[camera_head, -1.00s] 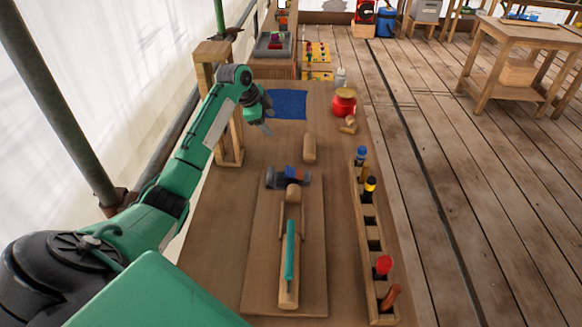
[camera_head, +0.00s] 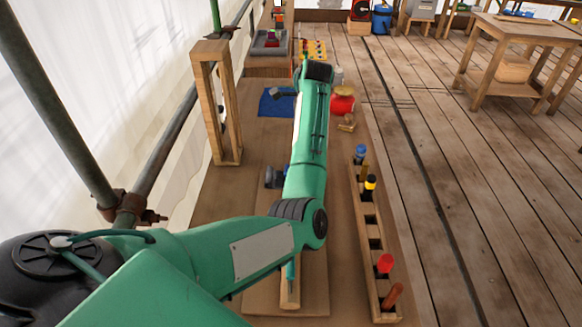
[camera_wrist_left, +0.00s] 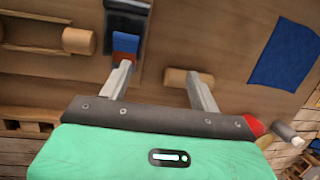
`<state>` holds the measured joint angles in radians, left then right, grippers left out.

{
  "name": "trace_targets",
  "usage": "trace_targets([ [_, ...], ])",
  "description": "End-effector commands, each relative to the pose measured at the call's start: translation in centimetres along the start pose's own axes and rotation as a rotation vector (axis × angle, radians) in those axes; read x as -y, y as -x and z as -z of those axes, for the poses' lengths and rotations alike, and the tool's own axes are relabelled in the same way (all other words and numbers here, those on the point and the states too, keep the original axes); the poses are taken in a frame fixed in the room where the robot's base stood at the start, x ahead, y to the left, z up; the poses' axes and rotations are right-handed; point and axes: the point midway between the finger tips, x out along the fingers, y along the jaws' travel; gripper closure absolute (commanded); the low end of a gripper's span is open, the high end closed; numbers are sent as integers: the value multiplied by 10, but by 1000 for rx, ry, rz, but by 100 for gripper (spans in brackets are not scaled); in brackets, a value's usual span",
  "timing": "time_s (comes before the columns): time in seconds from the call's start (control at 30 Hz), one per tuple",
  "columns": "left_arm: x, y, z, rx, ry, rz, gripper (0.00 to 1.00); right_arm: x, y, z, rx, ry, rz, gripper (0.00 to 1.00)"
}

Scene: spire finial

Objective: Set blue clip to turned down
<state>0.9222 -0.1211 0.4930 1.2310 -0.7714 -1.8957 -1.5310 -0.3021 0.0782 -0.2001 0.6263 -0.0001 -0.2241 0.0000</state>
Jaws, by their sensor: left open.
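The blue clip (camera_wrist_left: 125,43), with a red-brown part beside it, sits on a dark block (camera_wrist_left: 126,20) in the left wrist view. My left gripper (camera_wrist_left: 160,69) is open over the board; one fingertip is at the clip's red-brown end, and I cannot tell if it touches. The other finger is beside a wooden cylinder (camera_wrist_left: 174,78). In the head view my left arm covers the clip, and only the end of the dark block (camera_head: 273,177) shows. My left fingers are hidden there. My right gripper is not in view.
A blue mat (camera_head: 268,103) lies at the far end of the table, with a red pot (camera_head: 342,103) to its right. A wooden rack (camera_head: 370,230) of several tools runs along the right side. A wooden frame (camera_head: 205,110) stands upright at the left.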

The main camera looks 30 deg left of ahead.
Motion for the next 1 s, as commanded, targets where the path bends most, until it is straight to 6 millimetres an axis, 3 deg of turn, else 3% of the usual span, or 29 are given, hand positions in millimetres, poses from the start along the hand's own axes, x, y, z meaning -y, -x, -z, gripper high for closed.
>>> trace_targets([
  [0.03, -10, 6, 11, 22, -17, -24, 37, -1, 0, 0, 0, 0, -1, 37],
  [0.2, -35, 22, 28, 110, -57, -91, 37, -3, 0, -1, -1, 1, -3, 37],
  [0.47, -48, 25, 34, 160, -76, -124, 37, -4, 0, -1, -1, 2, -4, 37],
  [0.67, -52, -5, 28, 160, -76, -125, 37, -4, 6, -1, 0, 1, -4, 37],
  [1.0, -60, -75, 16, 159, -76, -125, 37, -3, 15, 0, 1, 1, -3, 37],
])
